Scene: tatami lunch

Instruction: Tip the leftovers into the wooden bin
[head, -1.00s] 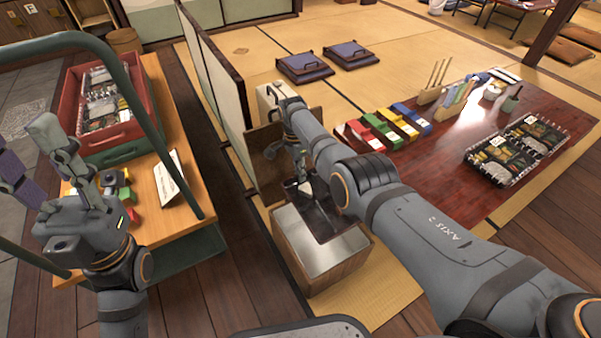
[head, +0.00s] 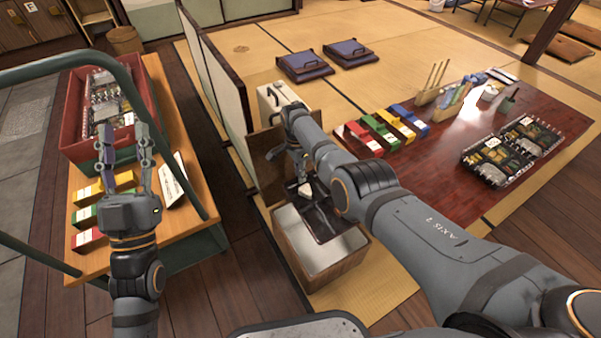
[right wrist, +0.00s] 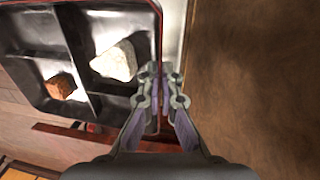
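The wooden bin (head: 345,276) stands open on the floor, with a pale inside. A black compartment tray (head: 328,226) with a red-edged rim is tilted over the bin's opening. In the right wrist view the tray (right wrist: 85,103) holds a white lump (right wrist: 116,61) and a brown piece (right wrist: 60,86) in separate compartments. My right gripper (right wrist: 163,88) is shut on the tray's rim; in the head view it (head: 301,168) is partly hidden by its arm. My left gripper (head: 124,145) is open and empty above the wooden cart top.
The cart (head: 182,228) carries a red crate (head: 72,128) of packed trays, coloured boxes (head: 88,215) and a white sign (head: 172,180). A low red table (head: 440,195) at right holds coloured boxes and two filled trays (head: 525,150). A folding screen (head: 215,85) stands behind the bin.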

